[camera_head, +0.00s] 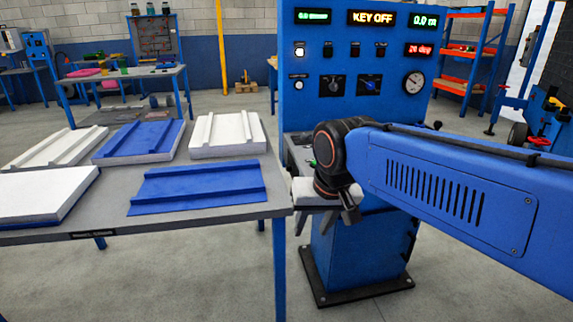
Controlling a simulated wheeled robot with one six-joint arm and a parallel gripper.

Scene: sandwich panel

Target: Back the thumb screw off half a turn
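My gripper (336,216) is at the end of the blue arm, pointing down at the front of the blue machine (355,60). Dark finger-like parts show below its wrist, but their gap is too small and overlapped to read. A white piece (303,190) sits at the machine's ledge, partly behind my gripper. I cannot make out the thumb screw; my wrist and gripper cover much of the ledge. Whether my gripper touches anything there cannot be told. The machine's panel shows a lit "KEY OFF" display (371,18), knobs and a round dial (413,82).
A grey table (232,213) at the left holds several white and blue ribbed panels, close to the machine's left side. The machine's pedestal stands on a dark base plate (363,285). Open concrete floor (190,280) lies in front. Orange shelving (465,50) stands behind, right.

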